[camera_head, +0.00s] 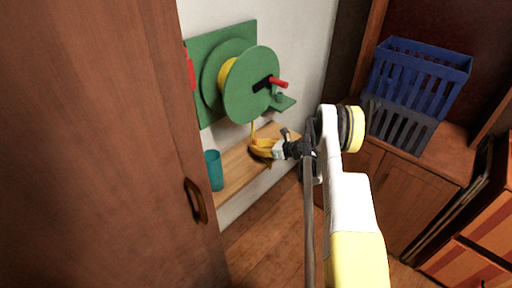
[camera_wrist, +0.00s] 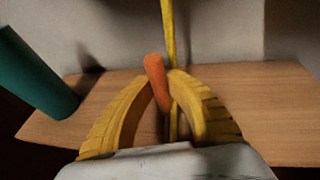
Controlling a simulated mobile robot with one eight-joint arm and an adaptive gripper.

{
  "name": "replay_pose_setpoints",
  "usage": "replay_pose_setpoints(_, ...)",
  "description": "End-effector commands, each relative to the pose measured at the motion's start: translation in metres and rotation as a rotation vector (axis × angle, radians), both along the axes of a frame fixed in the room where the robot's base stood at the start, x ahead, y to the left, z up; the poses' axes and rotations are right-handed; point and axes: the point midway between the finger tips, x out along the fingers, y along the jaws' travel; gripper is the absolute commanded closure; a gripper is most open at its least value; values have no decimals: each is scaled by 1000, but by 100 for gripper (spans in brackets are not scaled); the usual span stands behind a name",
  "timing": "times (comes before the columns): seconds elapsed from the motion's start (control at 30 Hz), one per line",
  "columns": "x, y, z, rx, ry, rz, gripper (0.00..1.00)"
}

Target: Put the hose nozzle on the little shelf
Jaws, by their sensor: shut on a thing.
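The hose nozzle (camera_wrist: 155,80) is an orange piece between the yellow fingers of my gripper (camera_wrist: 162,82) in the wrist view. My gripper is shut on it, above a wooden board. The yellow hose (camera_wrist: 168,30) runs up from beside the nozzle. In the head view my gripper (camera_head: 258,147) is at the wooden board, below the green hose reel (camera_head: 250,90), and the nozzle is too small to make out. A little green shelf (camera_head: 284,103) sticks out from the reel's backboard, right of the reel and above my gripper.
A teal cup (camera_head: 214,170) stands at the left end of the wooden board (camera_head: 238,172). A red crank handle (camera_head: 278,83) juts from the reel. A brown cabinet door (camera_head: 100,150) fills the left. Blue and dark baskets (camera_head: 418,75) stand on a cabinet at right.

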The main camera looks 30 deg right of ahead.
Motion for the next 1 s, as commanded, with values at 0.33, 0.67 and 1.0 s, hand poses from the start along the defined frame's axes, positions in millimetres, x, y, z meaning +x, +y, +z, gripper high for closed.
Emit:
replay_pose_setpoints(0.33, 0, 0, -1, 0, 0, 0, 63)
replay_pose_setpoints(0.67, -26, -17, 16, 0, 0, -3, 63)
replay_pose_setpoints(1.0, -83, -50, 39, 1, -1, -2, 63)
